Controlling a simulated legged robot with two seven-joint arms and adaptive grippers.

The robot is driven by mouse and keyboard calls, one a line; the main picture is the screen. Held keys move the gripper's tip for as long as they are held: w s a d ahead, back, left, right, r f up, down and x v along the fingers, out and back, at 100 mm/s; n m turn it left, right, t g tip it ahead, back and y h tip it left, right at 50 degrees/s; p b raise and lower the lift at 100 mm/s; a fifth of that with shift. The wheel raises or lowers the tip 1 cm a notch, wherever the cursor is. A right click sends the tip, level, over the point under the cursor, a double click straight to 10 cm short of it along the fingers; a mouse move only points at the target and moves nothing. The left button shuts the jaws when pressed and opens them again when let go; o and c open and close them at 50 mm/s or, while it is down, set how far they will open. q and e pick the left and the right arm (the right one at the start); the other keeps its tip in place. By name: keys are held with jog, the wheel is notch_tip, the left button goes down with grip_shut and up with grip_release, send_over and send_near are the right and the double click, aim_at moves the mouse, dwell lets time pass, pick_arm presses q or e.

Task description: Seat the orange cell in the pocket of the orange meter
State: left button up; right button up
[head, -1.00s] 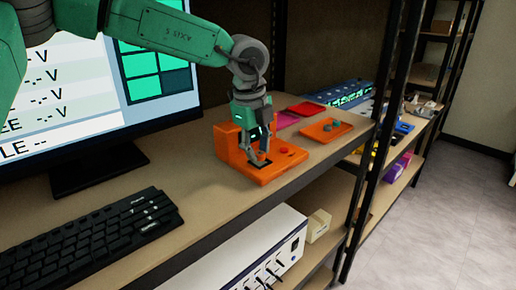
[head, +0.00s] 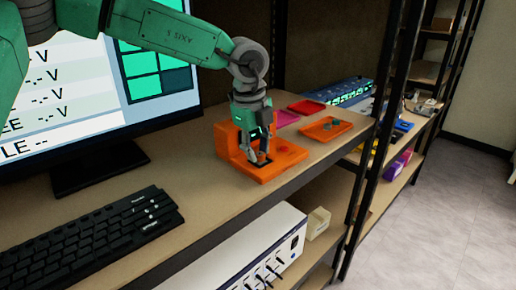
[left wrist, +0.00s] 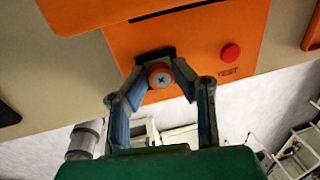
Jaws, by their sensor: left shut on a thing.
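The orange meter (head: 276,168) stands on the shelf, with an upright back block and a low flat front. In the left wrist view its face (left wrist: 205,60) shows a red button (left wrist: 231,53) marked TEST and a dark pocket (left wrist: 150,53). My left gripper (head: 261,158) points down over the meter's front. In the left wrist view its fingers (left wrist: 160,84) are shut on the orange cell (left wrist: 160,76), which shows a round end with a cross mark. The cell is at the dark pocket and partly covers it. How deep it sits cannot be told. My right gripper is not in view.
An orange tray (head: 345,130) with small grey pieces lies right of the meter, with a red tray (head: 306,107) behind it. A monitor (head: 150,115) and a black keyboard (head: 95,238) are at left. The shelf's front edge runs close to the meter.

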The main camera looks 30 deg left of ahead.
pick_arm(q)
jog(key=shift+f, duration=0.2)
jog(key=o, duration=1)
jog(key=shift+c, duration=0.2)
